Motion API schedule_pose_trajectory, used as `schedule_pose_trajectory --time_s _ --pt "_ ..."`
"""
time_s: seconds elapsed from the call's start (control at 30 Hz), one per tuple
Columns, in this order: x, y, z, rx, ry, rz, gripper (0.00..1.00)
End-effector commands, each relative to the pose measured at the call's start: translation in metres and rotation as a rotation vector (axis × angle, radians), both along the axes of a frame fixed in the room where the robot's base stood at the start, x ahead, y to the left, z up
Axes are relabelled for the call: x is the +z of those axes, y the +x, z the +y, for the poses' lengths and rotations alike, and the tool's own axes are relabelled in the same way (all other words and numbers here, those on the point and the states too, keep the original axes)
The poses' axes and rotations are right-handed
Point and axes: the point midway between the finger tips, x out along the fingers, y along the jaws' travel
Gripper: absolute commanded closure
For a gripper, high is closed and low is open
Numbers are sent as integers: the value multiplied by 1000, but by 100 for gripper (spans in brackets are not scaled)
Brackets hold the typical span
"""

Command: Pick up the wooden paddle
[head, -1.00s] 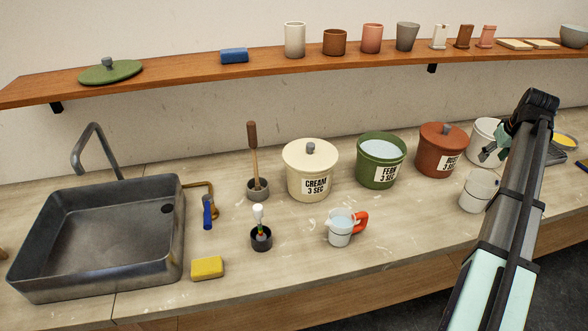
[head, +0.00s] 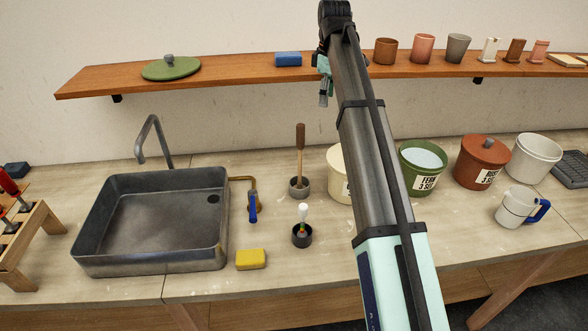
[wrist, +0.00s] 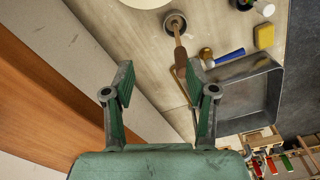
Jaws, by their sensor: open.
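The wooden paddle (head: 300,150) stands upright in a small grey pot (head: 299,188) on the counter, its dark brown grip up and its lighter shaft down in the pot. Its lower end is hidden in the pot. My gripper (head: 324,98) is raised near shelf height, above and slightly right of the paddle's top in the head view. In the wrist view my gripper (wrist: 160,82) is open and empty. The paddle (wrist: 180,54) shows there beyond the fingers, close to the right fingertip, apart from the jaws as far as I can tell.
A cream bucket (head: 338,172) stands right of the paddle, partly hidden by my arm. A black cup (head: 302,236) with a white-tipped tool is in front. A sink (head: 150,225) and blue-handled tool (head: 253,207) are left. The wooden shelf (head: 225,75) runs behind.

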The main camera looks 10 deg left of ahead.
Motion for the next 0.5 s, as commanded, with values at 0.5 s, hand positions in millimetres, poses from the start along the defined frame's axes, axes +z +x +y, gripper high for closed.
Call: schedule_pose_trajectory --time_s 0.5 --pt "-9 -18 61 134 -21 27 43"
